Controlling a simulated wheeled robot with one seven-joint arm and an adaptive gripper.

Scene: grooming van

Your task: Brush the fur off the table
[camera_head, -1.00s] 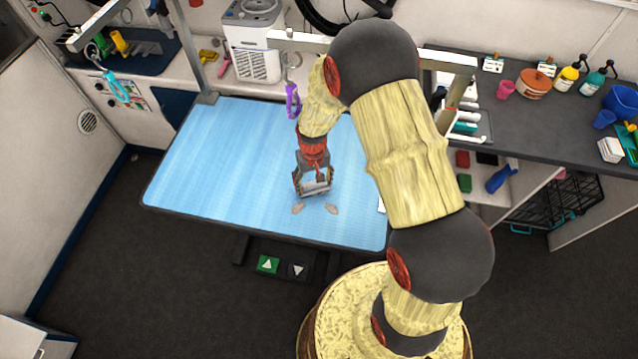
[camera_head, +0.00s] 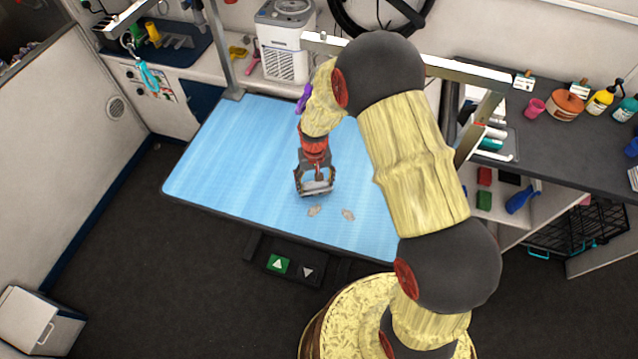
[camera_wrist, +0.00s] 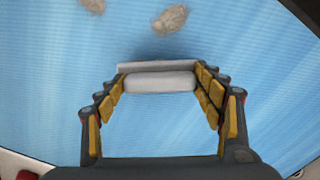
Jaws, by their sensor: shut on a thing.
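The blue grooming table (camera_head: 225,150) lies under my arm. Two small grey-beige tufts of fur lie near its front edge: a left tuft (camera_head: 314,210) and a right tuft (camera_head: 348,214). Both also show at the top of the wrist view, one near the middle (camera_wrist: 170,19) and one cut by the top edge (camera_wrist: 93,5). My gripper (camera_head: 315,186) points down at the table, just behind the tufts and apart from them. It is shut on a pale grey brush-like block (camera_wrist: 160,82), held crosswise between the fingers. Whether the block touches the table is hard to tell.
A metal frame with a purple loop (camera_head: 303,98) stands over the table's back. A dark counter (camera_head: 440,100) with bottles and pots lies to the right. Pedals (camera_head: 290,268) are below the front edge. Most of the tabletop is clear.

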